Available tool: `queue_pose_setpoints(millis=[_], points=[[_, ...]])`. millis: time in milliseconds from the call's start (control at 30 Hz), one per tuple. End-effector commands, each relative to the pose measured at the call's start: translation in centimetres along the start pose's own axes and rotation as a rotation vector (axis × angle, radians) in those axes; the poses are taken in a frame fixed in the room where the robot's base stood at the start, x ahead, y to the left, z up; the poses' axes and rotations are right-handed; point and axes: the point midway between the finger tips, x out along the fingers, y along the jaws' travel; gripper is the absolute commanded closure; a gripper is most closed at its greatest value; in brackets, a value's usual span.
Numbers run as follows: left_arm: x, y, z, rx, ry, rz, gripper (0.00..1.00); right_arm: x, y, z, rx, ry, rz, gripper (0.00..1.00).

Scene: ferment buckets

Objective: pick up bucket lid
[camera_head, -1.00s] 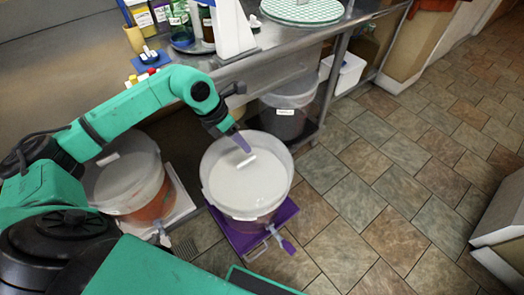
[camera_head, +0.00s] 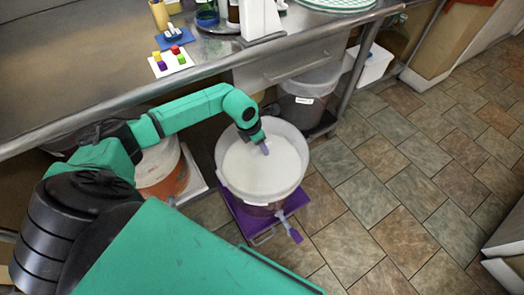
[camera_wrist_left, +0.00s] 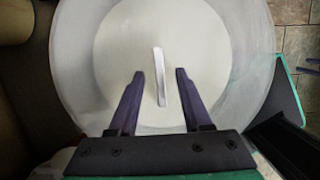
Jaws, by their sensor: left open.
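A translucent bucket (camera_head: 297,182) stands on a purple base on the floor. Inside its rim is a white round surface (camera_head: 248,172), apparently the lid, also seen in the left wrist view (camera_wrist_left: 118,50). A narrow white strip, like a handle (camera_wrist_left: 158,58), runs across its middle. My left gripper (camera_head: 266,149) reaches over the bucket from the left, pointing down. In the wrist view its purple fingers (camera_wrist_left: 160,72) are open, one on each side of the strip, without visible contact. The exact height above the lid is unclear.
A second bucket (camera_head: 163,172) with reddish contents is partly hidden behind my left arm. Another lidded bucket (camera_head: 305,100) stands under the steel counter (camera_head: 90,45). The purple base (camera_head: 308,208) and a spigot (camera_head: 293,234) stick out in front. Tiled floor to the right is free.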

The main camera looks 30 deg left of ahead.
Motion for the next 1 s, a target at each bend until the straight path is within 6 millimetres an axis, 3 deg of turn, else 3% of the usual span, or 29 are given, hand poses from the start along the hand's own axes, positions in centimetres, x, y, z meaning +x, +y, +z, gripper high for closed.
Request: queue_pose_setpoints(millis=[67, 133, 200, 233, 1000], points=[[-0.05, 0.0, 0.01, 0.0, 0.0, 0.0, 0.51, 0.0, -0.12, -0.12, 0.0, 0.002, -0.002, 0.5], [-0.06, 0.0, 0.02, 0.0, 0.0, 0.0, 0.7, 0.0, -0.12, -0.14, -0.001, 0.002, -0.002, 0.5], [-0.08, 0.0, 0.02, 0.0, -0.001, 0.0, 0.97, 0.0, -0.1, -0.15, -0.001, 0.002, -0.001, 0.5], [-0.08, 0.0, 0.03, 0.0, -0.001, 0.0, 1.0, 0.0, -0.09, -0.15, -0.001, 0.002, -0.001, 0.5], [-0.15, 0.01, 0.09, 0.0, -0.002, 0.0, 1.0, -0.06, 0.54, -0.06, -0.004, 0.001, 0.007, 0.5]])
